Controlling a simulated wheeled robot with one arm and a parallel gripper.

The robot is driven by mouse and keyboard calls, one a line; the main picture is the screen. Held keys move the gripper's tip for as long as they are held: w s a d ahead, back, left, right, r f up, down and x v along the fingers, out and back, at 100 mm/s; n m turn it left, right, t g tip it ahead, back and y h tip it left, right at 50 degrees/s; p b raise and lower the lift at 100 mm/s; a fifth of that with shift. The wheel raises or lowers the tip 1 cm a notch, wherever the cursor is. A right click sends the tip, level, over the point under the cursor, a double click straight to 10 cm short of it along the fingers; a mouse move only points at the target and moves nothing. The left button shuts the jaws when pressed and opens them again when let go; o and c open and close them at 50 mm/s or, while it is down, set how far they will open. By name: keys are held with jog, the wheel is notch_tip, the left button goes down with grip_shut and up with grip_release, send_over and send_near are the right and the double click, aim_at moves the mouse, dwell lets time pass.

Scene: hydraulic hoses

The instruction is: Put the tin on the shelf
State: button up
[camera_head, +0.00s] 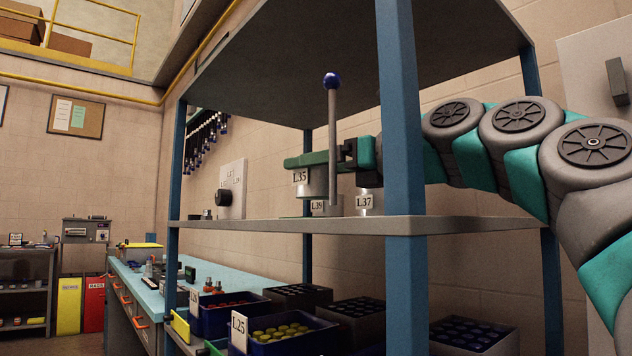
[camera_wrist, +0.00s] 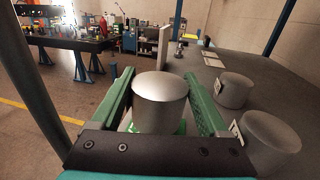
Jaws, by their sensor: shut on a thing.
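My gripper (camera_head: 305,160) has green fingers and is shut on a grey cylindrical tin labelled L35 (camera_head: 313,182). The tin hangs below the fingers, its lower end showing above the shelf board (camera_head: 260,227) in the head view. In the wrist view the tin (camera_wrist: 160,92) sits upright between the two fingers; its lower part is partly hidden. Two more grey tins, L39 (camera_head: 318,207) and L37 (camera_head: 364,200), stand on the board. In the wrist view two tins (camera_wrist: 235,91) stand to the right of the held one, apart from it.
Blue posts (camera_head: 402,120) frame the shelf, and an upper board (camera_head: 330,60) covers it. An upright rod with a blue knob (camera_head: 332,80) shows in front of my gripper. Bins of caps (camera_head: 285,330) fill the lower level.

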jog(key=shift+f+b, duration=0.3)
jog(key=shift+f, duration=0.9)
jog(key=shift+f, duration=0.1)
jog(key=shift+f, duration=0.1)
jog(key=o, duration=1.3)
jog(key=shift+s+d+r, duration=0.2)
jog(key=shift+d+r, duration=0.05)
jog(key=v, duration=1.1)
jog(key=shift+s+d, duration=0.1)
